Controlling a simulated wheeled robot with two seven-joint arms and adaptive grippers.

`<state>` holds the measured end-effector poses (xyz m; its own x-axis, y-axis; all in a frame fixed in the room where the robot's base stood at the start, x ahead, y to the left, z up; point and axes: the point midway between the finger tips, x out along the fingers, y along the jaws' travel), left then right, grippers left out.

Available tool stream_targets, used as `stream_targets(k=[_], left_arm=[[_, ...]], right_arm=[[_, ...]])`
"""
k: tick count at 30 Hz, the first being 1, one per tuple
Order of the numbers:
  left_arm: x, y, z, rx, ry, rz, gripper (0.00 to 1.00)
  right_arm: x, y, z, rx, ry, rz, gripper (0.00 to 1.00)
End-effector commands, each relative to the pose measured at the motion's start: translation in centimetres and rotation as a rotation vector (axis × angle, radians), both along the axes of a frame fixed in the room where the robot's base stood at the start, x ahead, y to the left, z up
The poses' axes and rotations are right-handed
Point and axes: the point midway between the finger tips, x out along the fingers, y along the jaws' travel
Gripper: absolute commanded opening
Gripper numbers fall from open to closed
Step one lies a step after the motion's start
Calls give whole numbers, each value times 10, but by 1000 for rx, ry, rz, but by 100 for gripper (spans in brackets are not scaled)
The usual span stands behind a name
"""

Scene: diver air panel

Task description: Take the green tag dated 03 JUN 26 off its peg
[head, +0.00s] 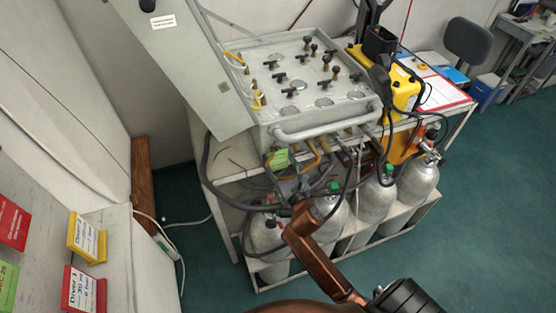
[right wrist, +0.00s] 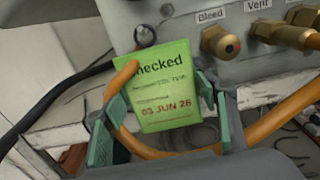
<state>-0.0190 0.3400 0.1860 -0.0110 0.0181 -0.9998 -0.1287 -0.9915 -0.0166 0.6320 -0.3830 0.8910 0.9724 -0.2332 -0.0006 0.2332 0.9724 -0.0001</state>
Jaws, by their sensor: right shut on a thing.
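The green tag (right wrist: 160,85) reads "Checked" and "03 JUN 26" in the right wrist view, slightly tilted. It also shows as a small green patch (head: 279,159) below the panel's front in the head view. My right gripper (right wrist: 160,125) is shut on the tag, with a teal finger pad at each side of its lower part. A dark, rounded peg (right wrist: 145,35) on the panel front shows just above the tag's top edge. I cannot tell whether the tag still hangs on it. My left gripper is not in view.
An orange hose (right wrist: 270,118) loops across the tag's left edge and below it, close to my fingers. Brass fittings (right wrist: 222,43) stand right of the tag. Gas cylinders (head: 376,197) stand on the lower shelf. Red, yellow and green cards (head: 86,238) are at the left.

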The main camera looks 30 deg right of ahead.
Motion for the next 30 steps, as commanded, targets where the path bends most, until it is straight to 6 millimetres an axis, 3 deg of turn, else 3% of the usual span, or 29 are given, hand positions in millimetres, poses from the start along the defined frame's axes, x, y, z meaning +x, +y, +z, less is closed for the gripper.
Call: stream_targets(k=[10,20,30], left_arm=[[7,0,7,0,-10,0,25],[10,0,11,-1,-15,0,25],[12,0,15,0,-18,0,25]], right_arm=[[0,0,10,-2,-1,1,38],[-42,10,6,0,2,0,38],[-106,24,5,1,3,-2,38]])
